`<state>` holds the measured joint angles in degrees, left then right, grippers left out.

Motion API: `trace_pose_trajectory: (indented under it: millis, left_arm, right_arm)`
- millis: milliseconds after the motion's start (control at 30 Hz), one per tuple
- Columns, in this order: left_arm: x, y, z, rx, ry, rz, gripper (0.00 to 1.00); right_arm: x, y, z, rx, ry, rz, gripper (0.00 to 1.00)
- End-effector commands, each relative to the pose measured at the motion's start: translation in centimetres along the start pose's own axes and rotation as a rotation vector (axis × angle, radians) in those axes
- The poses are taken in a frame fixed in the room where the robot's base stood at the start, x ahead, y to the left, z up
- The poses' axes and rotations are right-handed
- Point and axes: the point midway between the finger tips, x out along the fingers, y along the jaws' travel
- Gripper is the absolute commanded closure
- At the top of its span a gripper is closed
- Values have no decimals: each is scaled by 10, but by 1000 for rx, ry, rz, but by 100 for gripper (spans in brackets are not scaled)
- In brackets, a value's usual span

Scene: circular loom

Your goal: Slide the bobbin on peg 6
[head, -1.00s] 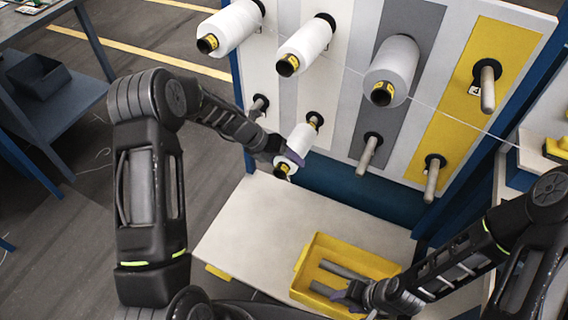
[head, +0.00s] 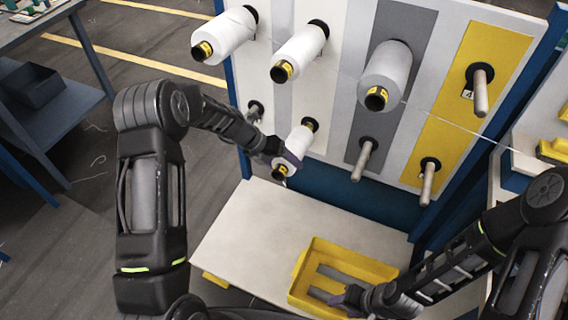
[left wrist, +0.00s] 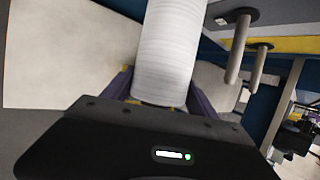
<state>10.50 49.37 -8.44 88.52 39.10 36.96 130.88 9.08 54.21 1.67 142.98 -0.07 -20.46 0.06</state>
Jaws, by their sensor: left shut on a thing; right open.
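The white bobbin (head: 297,148), with black and yellow ends, is at the second peg place from the left in the lower row of the board (head: 340,110). It lines up with that peg, its far end close to the board. How far it sits on the peg is hidden. My left gripper (head: 285,162) is shut on its near part. In the left wrist view the white bobbin (left wrist: 168,50) stands between the purple fingers. My right gripper (head: 350,298) is open at the yellow bin (head: 385,268), near grey rods (head: 340,275).
Three white bobbins (head: 224,35) fill the upper row's left pegs. Bare pegs include the upper right one (head: 480,92), marked 4, and lower ones (head: 363,160) (head: 428,182) to the right. A pale shelf (head: 240,225) lies below. A thread crosses the board.

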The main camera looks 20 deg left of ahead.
Motion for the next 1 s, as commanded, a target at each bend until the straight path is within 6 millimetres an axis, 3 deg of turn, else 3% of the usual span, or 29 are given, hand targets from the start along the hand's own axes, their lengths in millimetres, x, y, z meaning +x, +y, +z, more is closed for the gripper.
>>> trace_pose_trajectory:
  millis: [133,167,200,467,800,1000]
  left_arm:
    - [2,-1,5,1,-1,-1,100]
    - [1,-1,4,1,-1,-1,30]
    - [1,-1,4,1,-1,-1,27]
    - [2,0,4,0,0,0,7]
    - [1,1,3,-1,1,1,7]
    - [-25,1,4,-1,-2,2,7]
  right_arm:
    - [0,0,0,0,0,0,53]
    - [0,0,0,0,0,0,53]
    - [0,0,0,0,0,0,53]
    - [0,0,0,0,0,0,53]
    - [2,2,3,3,-9,5,53]
    - [4,2,2,2,-6,3,53]
